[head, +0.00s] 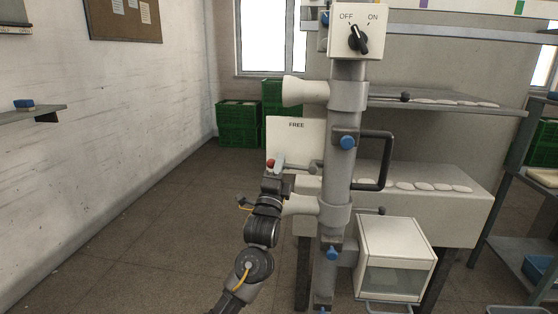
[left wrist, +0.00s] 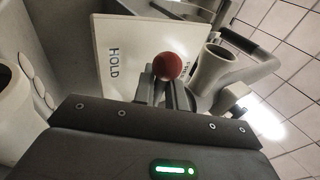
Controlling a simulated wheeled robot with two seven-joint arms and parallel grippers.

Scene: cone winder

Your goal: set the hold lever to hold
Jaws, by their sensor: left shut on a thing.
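The hold lever ends in a red ball knob (head: 271,163), seen near the middle of the head view, left of the grey post. The knob also shows in the left wrist view (left wrist: 167,66). My left gripper (head: 277,180) is shut on the lever just at the knob. Behind it is a white plate (head: 285,133) with FREE at its top in the head view. In the left wrist view the plate (left wrist: 125,55) shows HOLD, with the knob between HOLD and a partly covered FREE. In the head view, my gripper lies over the plate's lower part. My right gripper is out of view.
The grey post (head: 338,200) carries cream cones, blue knobs (head: 347,142) and a black bar handle (head: 386,160) close to the gripper. An OFF/ON switch box (head: 345,18) tops it. A white box (head: 395,255) stands lower right. The floor at left is clear.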

